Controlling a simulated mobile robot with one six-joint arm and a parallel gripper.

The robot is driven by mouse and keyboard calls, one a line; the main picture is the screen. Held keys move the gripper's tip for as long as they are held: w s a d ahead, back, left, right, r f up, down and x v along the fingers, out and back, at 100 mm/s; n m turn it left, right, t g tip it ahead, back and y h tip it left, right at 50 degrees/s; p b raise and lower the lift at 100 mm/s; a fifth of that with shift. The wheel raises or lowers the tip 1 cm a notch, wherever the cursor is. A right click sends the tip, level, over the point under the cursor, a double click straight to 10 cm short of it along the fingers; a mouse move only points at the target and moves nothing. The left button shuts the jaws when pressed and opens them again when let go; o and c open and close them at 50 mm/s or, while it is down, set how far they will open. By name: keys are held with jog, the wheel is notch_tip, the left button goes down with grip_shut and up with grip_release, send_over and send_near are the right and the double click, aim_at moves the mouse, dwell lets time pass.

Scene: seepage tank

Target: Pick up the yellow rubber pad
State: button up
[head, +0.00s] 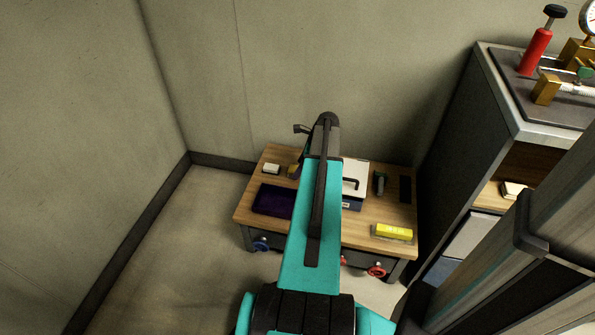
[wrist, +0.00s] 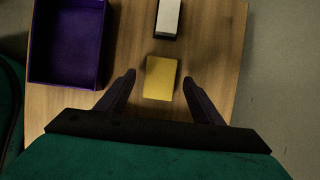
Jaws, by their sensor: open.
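The yellow rubber pad (wrist: 160,78) lies flat on the wooden bench (wrist: 212,55) in the wrist view. In the head view a small dull-yellow patch of it (head: 292,171) shows beside my arm, partly covered. My gripper (wrist: 158,77) is open and empty. Its two dark fingers stand to the left and right of the pad in the wrist view, with bench visible between each finger and the pad. Its height above the bench is hard to tell. My arm hides most of the gripper in the head view.
A purple tray (wrist: 67,45) lies left of the pad, and a white block (wrist: 168,17) lies beyond it. A bright yellow box (head: 394,231) lies at the bench's front right. A dark cabinet (head: 466,130) stands right; walls close the back and left.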

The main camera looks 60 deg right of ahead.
jog(key=c, duration=1)
jog(key=shift+r, duration=0.1)
notch_tip(320, 180, up, 10)
jog(key=p, duration=0.3)
dwell(0.4)
